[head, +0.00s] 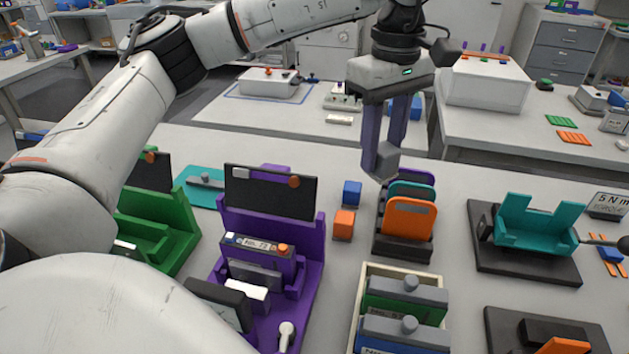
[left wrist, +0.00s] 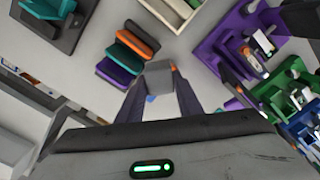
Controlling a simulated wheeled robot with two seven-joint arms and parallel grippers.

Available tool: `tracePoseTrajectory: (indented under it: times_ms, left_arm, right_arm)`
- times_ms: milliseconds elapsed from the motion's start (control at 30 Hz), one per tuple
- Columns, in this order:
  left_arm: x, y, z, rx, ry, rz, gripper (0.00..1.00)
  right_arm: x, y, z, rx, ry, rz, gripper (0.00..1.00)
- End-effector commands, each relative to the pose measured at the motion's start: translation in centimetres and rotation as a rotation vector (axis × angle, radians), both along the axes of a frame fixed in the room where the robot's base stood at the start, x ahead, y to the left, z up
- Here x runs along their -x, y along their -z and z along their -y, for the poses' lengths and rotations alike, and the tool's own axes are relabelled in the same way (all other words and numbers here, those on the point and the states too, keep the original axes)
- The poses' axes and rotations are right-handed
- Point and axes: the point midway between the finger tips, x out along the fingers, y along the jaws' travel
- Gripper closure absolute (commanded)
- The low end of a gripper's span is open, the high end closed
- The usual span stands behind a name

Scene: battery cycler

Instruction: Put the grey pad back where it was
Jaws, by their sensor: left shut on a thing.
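My left gripper (head: 385,150) points down, its fingers shut on a grey pad (head: 384,163), which looks like a small grey block. The pad also shows between the fingertips in the left wrist view (left wrist: 160,73). It is above the table, close behind and to the left of a dark rack (head: 392,243) in the head view. The rack holds upright orange (head: 408,218), teal (head: 413,189) and purple (head: 420,177) plates. Whether the pad touches anything is unclear. My right gripper is not in view.
A blue cube (head: 352,192) and an orange cube (head: 344,225) sit left of the rack. A purple station (head: 313,250) and green station (head: 175,225) stand further left. A cream tray (head: 437,281) is in front; a teal cradle (head: 535,232) stands right. Bare table lies behind the cubes.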

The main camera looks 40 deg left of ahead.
Motion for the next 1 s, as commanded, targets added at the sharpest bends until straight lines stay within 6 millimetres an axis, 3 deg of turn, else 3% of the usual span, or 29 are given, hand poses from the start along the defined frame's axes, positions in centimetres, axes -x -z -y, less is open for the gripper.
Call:
tracePoseTrajectory:
  times_ms: [100, 300, 600, 800, 1000]
  left_arm:
    - [-2.2, 0.7, -2.6, 0.002, -0.356, -0.004, 0.89]
    - [-4.7, 2.2, -7.8, 0.001, -0.953, -0.005, 0.89]
    - [-5.7, 5.7, -15.9, -0.002, -1.796, -0.003, 0.89]
    - [-5.3, 7.6, -19.3, 0.000, -2.165, 0.000, 0.89]
    - [-5.0, 8.9, -20.6, -0.003, -2.307, 0.002, 0.89]
  right_arm:
    - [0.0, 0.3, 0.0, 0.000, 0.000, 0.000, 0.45]
    - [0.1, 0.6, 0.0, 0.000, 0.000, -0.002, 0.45]
    - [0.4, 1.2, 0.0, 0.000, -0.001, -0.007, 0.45]
    - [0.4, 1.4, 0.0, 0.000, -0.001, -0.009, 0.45]
    - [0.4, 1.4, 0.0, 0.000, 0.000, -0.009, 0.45]
